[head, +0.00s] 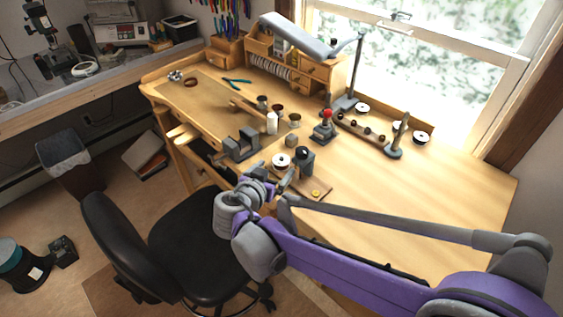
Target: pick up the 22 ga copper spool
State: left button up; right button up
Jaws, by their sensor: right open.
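Several small dark and copper-brown spools stand on the wooden bench. One small spool (263,102) is at the back left of a white cylinder, a brown spool (277,109) is just behind that cylinder, and another spool (295,119) is to its right. Labels are too small to read, so I cannot tell which is the 22 ga copper spool. My right gripper (262,186) is open near the bench's front edge, apart from these spools and in front of them. My left gripper is not in view.
A white spool (281,161), a dark grey block (241,145) and a black-topped tool (304,159) stand near my right gripper. A red-topped tool (324,128) is behind them. A black chair (190,252) stands in front.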

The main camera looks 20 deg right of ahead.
aim_at(280, 162)
jog(key=x, duration=0.5)
jog(key=shift+w+r, duration=0.15)
jog(key=shift+r, duration=0.05)
grip_shut()
jog(key=shift+r, duration=0.15)
